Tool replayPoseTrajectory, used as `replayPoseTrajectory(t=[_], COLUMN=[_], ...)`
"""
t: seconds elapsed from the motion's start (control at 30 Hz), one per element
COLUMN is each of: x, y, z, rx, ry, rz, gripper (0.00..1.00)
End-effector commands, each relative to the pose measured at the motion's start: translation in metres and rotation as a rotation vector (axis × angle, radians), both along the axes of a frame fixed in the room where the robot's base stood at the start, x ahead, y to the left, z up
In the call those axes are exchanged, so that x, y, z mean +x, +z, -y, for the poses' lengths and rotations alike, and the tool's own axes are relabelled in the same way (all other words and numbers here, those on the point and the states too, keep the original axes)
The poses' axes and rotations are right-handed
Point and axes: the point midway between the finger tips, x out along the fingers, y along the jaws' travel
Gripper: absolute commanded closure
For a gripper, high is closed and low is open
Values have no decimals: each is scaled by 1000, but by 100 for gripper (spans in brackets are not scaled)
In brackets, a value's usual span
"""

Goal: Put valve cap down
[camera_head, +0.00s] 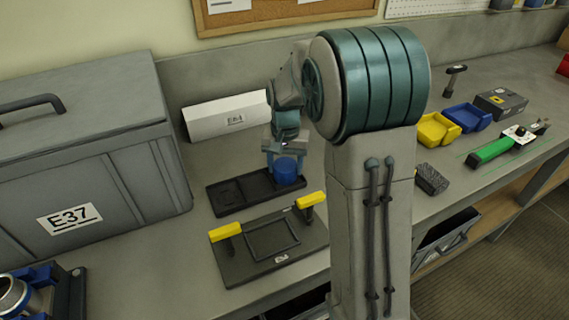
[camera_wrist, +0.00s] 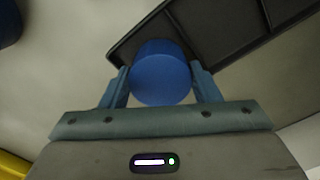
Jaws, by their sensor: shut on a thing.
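The blue valve cap (camera_head: 286,170) is a short round cylinder. My gripper (camera_head: 286,158) is shut on it, with one finger on each side. In the wrist view the cap (camera_wrist: 161,75) sits between the two fingers of my gripper (camera_wrist: 162,84). The cap is over the right end of a black tray (camera_head: 240,189) with shallow compartments. I cannot tell whether the cap's underside touches the tray. The wrist view also shows the dark tray (camera_wrist: 225,25) behind the cap.
A black plate with yellow clamps (camera_head: 268,250) lies in front of the tray. A large grey case marked E37 (camera_head: 80,150) stands left, and a white E64 block (camera_head: 225,115) stands behind. Yellow (camera_head: 437,130) and blue bins (camera_head: 467,117) and a green tool (camera_head: 490,150) lie right.

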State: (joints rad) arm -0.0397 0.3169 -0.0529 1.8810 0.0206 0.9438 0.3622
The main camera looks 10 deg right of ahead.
Motion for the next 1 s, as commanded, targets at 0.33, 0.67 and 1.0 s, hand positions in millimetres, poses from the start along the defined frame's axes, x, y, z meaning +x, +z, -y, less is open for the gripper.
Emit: replayPoseTrajectory(t=[0.33,0.67,1.0], x=[0,1,1], y=[-2,22,94], z=[0,0,0], rx=[0,0,-1], ry=[0,1,1], rz=[0,4,4], gripper=[22,22,22])
